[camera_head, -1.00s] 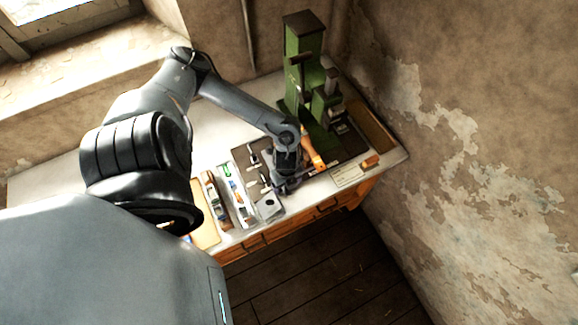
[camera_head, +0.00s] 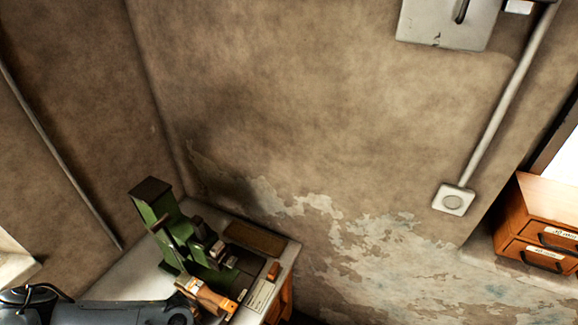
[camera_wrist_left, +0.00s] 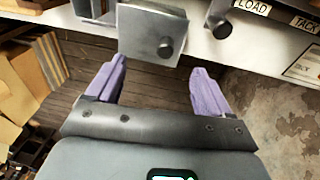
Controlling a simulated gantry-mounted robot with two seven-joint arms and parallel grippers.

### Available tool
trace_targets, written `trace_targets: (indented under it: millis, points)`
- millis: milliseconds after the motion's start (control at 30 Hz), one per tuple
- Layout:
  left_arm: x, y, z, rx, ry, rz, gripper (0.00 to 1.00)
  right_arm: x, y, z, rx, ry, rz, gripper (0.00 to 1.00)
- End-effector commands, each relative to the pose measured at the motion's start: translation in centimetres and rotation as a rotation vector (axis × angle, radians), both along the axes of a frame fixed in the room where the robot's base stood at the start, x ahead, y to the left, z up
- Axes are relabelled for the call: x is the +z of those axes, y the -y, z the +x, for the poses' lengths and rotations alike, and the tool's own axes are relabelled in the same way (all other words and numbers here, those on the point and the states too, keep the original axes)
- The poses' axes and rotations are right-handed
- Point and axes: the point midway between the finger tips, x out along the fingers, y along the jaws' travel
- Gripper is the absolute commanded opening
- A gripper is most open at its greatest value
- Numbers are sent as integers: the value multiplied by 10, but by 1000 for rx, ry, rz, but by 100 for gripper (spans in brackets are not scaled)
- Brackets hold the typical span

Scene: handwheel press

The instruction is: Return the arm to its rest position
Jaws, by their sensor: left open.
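In the left wrist view my left gripper (camera_wrist_left: 158,68) is open, with nothing between its two purple fingers. The fingers point toward the bench's front edge (camera_wrist_left: 262,52), with dark floor below. A grey metal plate with a round knob (camera_wrist_left: 140,35) is just beyond the fingertips; I cannot tell whether they touch it. In the head view part of my left arm (camera_head: 125,312) lies at the lower left, and its gripper is outside the picture. The green press (camera_head: 160,215) stands on the bench beyond the arm. My right gripper is in neither view.
An orange-brown part (camera_head: 207,297) lies in front of the press. A brown board (camera_head: 254,238) is at the bench's back right. The peeling wall (camera_head: 350,230) closes off the far side. Wooden drawers (camera_head: 540,225) are at the right. Wooden boxes (camera_wrist_left: 20,85) are left in the wrist view.

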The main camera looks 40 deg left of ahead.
Motion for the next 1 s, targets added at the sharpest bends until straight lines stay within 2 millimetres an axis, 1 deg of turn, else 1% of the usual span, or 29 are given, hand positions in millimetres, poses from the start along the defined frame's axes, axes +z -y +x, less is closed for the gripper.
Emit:
trace_targets:
  millis: [33,67,100,167,200,267,300,367,400,467,500,533,567,600,667,700,800,833,900,1000]
  points:
    - [8,35,-12,8,-13,-66,81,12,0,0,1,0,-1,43]
    - [12,54,-15,18,-12,-104,81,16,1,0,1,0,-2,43]
    - [18,82,-18,37,-7,-158,81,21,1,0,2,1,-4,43]
    - [33,125,-18,82,15,-241,81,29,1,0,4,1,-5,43]
    - [46,154,-15,120,39,-293,81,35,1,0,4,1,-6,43]
    - [69,192,-5,194,86,-361,81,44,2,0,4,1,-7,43]
    - [88,214,5,253,123,-402,81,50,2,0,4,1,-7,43]
    - [118,239,24,360,185,-446,81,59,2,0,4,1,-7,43]
    - [139,248,38,439,226,-464,81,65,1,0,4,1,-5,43]
    - [169,251,59,570,282,-471,81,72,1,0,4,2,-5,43]
    - [187,246,72,663,314,-463,81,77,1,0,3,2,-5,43]
    - [200,239,80,731,333,-450,81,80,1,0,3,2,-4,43]
    - [211,230,87,802,351,-434,81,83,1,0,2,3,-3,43]
    - [225,216,94,892,365,-406,81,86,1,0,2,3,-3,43]
    - [242,189,99,1024,376,-351,81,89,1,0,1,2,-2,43]
    - [251,171,100,1100,376,-312,81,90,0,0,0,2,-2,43]
    - [264,136,97,1219,365,-225,81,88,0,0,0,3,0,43]
    - [267,128,94,1238,359,-201,81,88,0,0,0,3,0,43]
    - [270,116,86,1256,336,-151,81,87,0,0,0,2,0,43]
    - [268,111,76,1257,291,-99,81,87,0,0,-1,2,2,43]
